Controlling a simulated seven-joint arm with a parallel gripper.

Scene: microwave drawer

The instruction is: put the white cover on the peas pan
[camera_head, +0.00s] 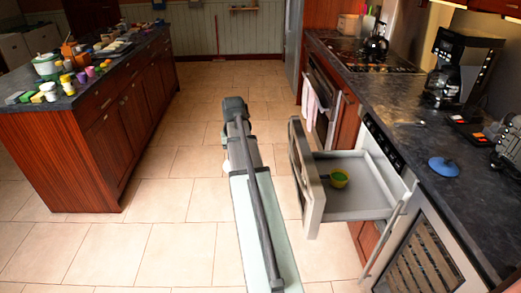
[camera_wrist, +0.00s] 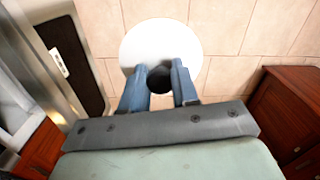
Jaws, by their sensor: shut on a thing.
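My gripper (camera_wrist: 162,74) is shut on the dark knob (camera_wrist: 159,78) of the white cover (camera_wrist: 160,36), a flat round disc held over the tiled floor in the wrist view. In the head view my arm reaches forward over the aisle and hides most of the gripper and cover.
The dark-topped island (camera_head: 100,65) holds several small colored items. A blue lid (camera_head: 444,166) lies on the right counter. The floor between is clear.

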